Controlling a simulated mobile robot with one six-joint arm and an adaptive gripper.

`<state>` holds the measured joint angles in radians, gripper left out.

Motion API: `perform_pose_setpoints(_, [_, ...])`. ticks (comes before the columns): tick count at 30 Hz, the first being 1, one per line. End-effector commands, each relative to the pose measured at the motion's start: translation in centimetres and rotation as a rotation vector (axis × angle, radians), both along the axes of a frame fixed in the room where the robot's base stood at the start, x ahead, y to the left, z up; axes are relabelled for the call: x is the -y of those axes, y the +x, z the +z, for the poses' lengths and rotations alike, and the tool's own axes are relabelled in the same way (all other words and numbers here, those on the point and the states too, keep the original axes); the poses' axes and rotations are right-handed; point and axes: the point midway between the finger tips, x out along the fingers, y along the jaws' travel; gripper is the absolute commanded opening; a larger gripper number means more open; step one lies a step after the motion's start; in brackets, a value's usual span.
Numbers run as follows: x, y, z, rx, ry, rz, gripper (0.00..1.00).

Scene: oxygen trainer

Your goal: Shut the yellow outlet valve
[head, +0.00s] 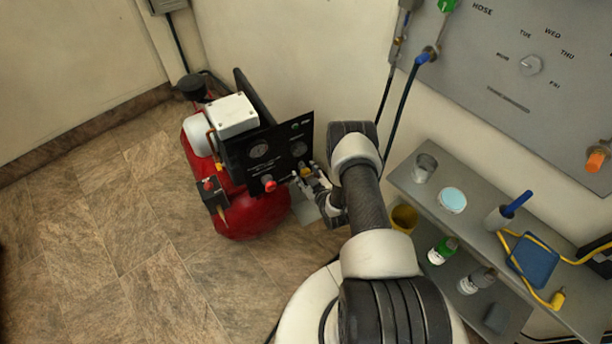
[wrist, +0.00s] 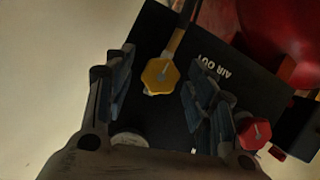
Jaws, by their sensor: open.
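The yellow outlet valve (wrist: 160,76) is a lobed knob on the black panel (wrist: 150,32), near the "AIR OUT" lettering in the wrist view. In the head view the yellow valve (head: 306,171) is small and partly hidden by my gripper. My gripper (wrist: 160,88) is open, with its fingers on either side of the yellow knob in the picture. I cannot tell whether either finger touches it. In the head view my gripper (head: 312,180) is at the right part of the panel.
A red knob (wrist: 254,133) sits just outside my right finger; it also shows in the head view (head: 269,185). The panel is mounted on a red compressor tank (head: 250,215). A grey shelf (head: 402,178) with cups and bottles stands to the right. Open floor lies left.

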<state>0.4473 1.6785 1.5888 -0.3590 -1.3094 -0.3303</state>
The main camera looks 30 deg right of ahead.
Motion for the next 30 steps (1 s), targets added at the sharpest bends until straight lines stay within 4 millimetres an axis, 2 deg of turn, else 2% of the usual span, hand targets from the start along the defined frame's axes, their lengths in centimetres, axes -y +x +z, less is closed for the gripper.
perform_pose_setpoints(3, [0.03,0.65,-0.23,0.002,-0.001,0.001,0.51])
perform_pose_setpoints(12, [0.03,0.74,-0.21,0.001,0.0,0.0,0.49])
perform_pose_setpoints(30, [0.03,0.7,-0.24,0.0,0.0,0.0,0.09])
